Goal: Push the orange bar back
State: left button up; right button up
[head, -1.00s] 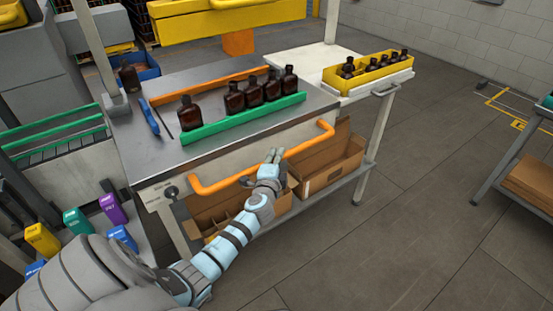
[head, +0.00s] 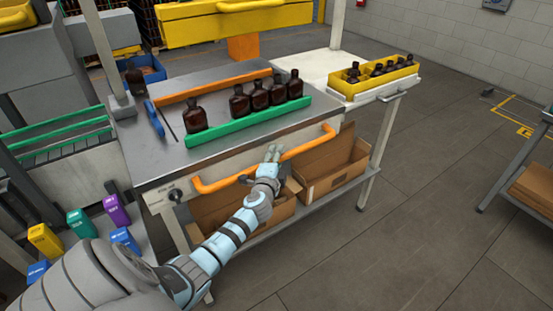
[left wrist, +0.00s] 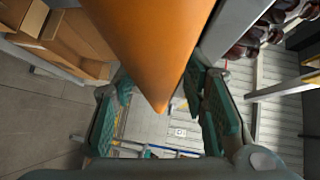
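An orange bar (head: 222,182) with bent ends runs along the front of the metal worktable (head: 165,160). My left gripper (head: 272,154) is at the bar's middle stretch. In the left wrist view, the orange bar (left wrist: 150,45) fills the upper middle and comes between the parted fingers of my left gripper (left wrist: 160,118). The fingers are open on either side of it. I cannot tell whether they touch it. A second, straight orange bar (head: 215,87) lies along the back of the tabletop. My right gripper is not in view.
Several amber bottles (head: 259,96) stand behind a green rail (head: 250,121) on the tabletop. A yellow tray of bottles (head: 372,85) is at the right. Open cardboard boxes (head: 330,172) sit on the shelf below the bar.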

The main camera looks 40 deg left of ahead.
pick_arm(q)
jog(key=v, duration=1.2)
jog(key=shift+f, duration=0.1)
